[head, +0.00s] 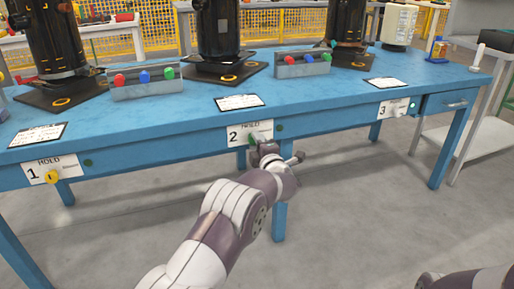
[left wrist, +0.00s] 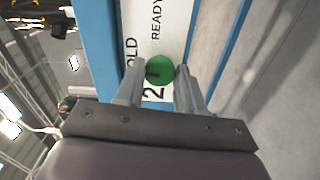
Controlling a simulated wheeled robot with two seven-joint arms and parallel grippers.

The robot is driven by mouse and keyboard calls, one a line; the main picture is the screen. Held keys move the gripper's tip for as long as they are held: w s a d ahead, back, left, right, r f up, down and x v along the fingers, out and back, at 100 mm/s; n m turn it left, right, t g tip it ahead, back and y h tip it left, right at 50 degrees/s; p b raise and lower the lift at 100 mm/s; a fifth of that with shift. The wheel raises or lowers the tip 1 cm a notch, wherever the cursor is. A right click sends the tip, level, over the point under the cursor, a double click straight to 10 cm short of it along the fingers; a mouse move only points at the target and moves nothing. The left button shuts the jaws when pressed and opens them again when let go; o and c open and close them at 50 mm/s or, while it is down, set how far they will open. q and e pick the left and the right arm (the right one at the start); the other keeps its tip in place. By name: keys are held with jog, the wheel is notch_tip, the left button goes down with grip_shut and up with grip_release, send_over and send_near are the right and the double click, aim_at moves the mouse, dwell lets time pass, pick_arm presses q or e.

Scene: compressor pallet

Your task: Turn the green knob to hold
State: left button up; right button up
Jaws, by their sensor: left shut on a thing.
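The green knob (left wrist: 160,70) sits on the white number 2 panel (head: 236,136) on the front edge of the blue table. In the left wrist view it lies between the two fingers of my left gripper (left wrist: 155,88), which is shut on it. A dark mark shows on the knob's left side in that view, the side where the HOLD lettering is. READY is printed toward the top of that view. In the head view my left gripper (head: 257,141) reaches the panel from below and hides most of the knob. My right gripper is out of view.
Panel 1 (head: 62,167) with a yellow knob (head: 51,177) is at the left of the blue table (head: 180,120). Black compressors and small toolboxes stand on top. The floor in front is clear.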

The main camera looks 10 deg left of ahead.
pick_arm(q)
jog(key=shift+f+n, duration=0.15)
jog(key=shift+n, duration=0.35)
dwell(0.3)
jog(key=o, duration=1)
jog(key=p+v, duration=0.4)
jog(key=v, duration=0.8)
jog(key=shift+s+d+p, duration=0.2)
jog(key=shift+s+p, duration=0.1)
jog(key=shift+p, duration=0.1)
